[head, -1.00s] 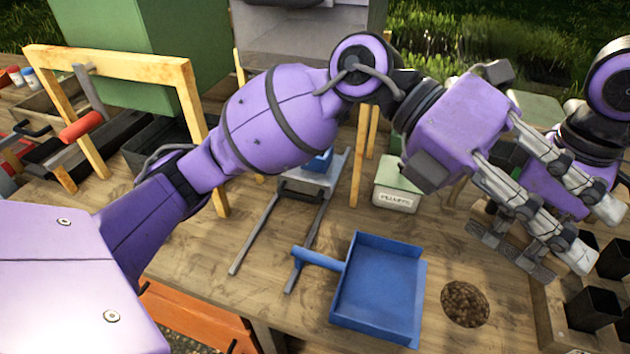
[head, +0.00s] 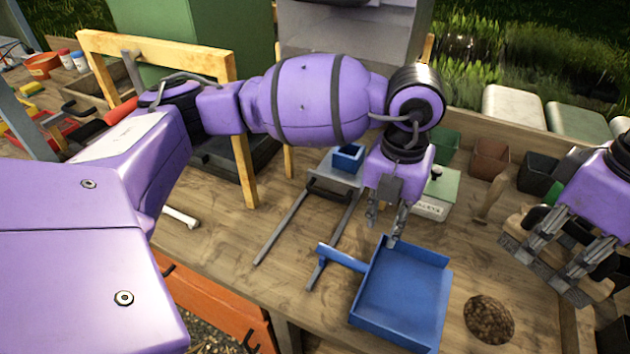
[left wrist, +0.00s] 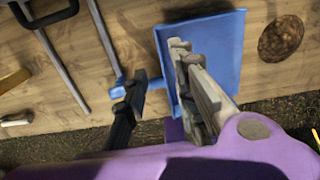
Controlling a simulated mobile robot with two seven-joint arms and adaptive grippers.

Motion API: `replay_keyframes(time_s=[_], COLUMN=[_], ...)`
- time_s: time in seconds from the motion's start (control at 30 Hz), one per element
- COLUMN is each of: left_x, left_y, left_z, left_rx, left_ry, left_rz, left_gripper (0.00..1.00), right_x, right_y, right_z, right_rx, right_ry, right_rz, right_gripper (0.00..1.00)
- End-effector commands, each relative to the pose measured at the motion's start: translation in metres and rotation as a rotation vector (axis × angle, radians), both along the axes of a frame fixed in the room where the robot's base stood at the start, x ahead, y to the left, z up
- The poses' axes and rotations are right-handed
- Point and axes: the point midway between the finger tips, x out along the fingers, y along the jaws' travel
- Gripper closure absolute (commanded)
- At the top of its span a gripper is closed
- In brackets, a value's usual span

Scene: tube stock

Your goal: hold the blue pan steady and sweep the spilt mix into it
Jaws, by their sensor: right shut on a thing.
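The blue pan (head: 400,295) lies on the wooden bench with its handle (head: 342,257) pointing left. It also shows in the left wrist view (left wrist: 222,45). My left gripper (head: 385,222) is open and points down at the pan's back left corner. In the left wrist view its fingers (left wrist: 160,85) are apart, with the pan's edge between them in the picture; I cannot tell whether they touch it. The spilt mix (head: 489,320) is a round brown patch right of the pan. My right gripper (head: 543,268) is shut on what looks like a wooden brush (head: 514,222), mostly hidden by the fingers.
A green-lidded box (head: 438,190) stands behind the pan. Small pots (head: 489,158) line the bench's back right. A grey metal stand (head: 310,222) and a wooden frame (head: 246,150) are on the left. Bare bench lies between the mix and the box.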

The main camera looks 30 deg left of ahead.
Motion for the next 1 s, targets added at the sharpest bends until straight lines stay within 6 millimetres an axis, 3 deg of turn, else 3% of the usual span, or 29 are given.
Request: replay_keyframes(time_s=[0.3,0.5,0.93,1.0], left_x=[-0.002,-0.002,-0.001,-0.001], left_y=[0.000,0.000,0.000,0.000], left_z=[-0.065,-0.090,-0.099,-0.099], left_rx=[-0.001,-0.001,-0.003,-0.002], left_ry=[0.010,0.008,0.005,0.004], left_rz=[0.000,0.000,-0.002,-0.002], left_gripper=[0.75,0.75,0.75,0.83], right_x=[0.000,0.000,0.000,0.000], right_y=[0.000,0.000,0.000,0.000], right_z=[-0.001,-0.001,0.000,0.000], right_rx=[0.000,0.000,0.000,0.000], right_ry=[0.001,0.001,0.000,0.000], right_rz=[0.000,0.000,0.000,0.000], right_gripper=[1.00,1.00,1.00,1.00])
